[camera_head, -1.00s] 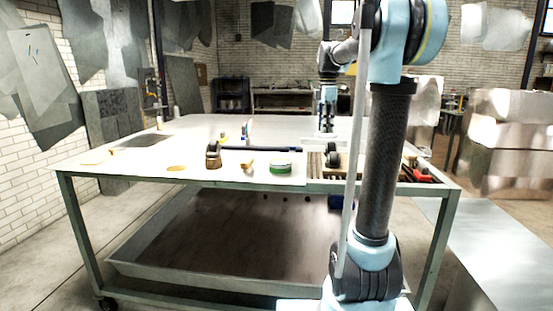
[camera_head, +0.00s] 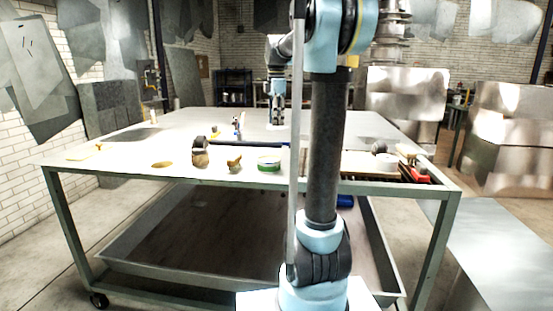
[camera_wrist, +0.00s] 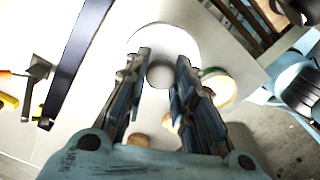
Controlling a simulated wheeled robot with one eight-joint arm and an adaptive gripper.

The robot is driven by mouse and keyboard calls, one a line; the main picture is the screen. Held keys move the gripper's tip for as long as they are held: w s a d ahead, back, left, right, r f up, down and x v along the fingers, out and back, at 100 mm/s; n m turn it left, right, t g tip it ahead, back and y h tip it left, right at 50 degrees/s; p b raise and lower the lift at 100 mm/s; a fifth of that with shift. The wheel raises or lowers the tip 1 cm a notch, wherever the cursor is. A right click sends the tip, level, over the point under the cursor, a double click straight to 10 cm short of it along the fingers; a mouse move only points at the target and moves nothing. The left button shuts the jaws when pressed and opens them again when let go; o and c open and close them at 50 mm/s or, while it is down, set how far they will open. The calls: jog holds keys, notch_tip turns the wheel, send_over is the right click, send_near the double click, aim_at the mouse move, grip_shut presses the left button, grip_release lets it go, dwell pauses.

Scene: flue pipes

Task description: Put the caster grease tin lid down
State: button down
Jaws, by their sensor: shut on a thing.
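My gripper (camera_head: 277,121) is over the table, behind the front row of objects. In the wrist view my gripper (camera_wrist: 162,62) is shut on the caster grease tin lid (camera_wrist: 165,35), a pale disc with a round grey middle between the fingertips. The fingers hide parts of its sides. I cannot tell whether it touches the table. The green-sided tin (camera_head: 269,163) stands near the table's front edge; it also shows in the wrist view (camera_wrist: 218,88), to the right of the lid and partly behind a finger.
The pale tabletop (camera_head: 120,138) has free room at the left and back. A dark bar (camera_head: 245,143) lies across it. A caster (camera_head: 200,152) and a tan piece (camera_head: 235,163) stand left of the tin. Red-handled tools (camera_head: 418,174) lie at the right front corner.

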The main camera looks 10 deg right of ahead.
notch_tip(320, 180, down, 12)
jog(key=shift+r, duration=0.25)
dwell(0.4)
jog(key=c, duration=1.3)
grip_release()
jog(key=shift+c, duration=0.2)
notch_tip(320, 180, up, 12)
jog(key=shift+r, duration=0.1)
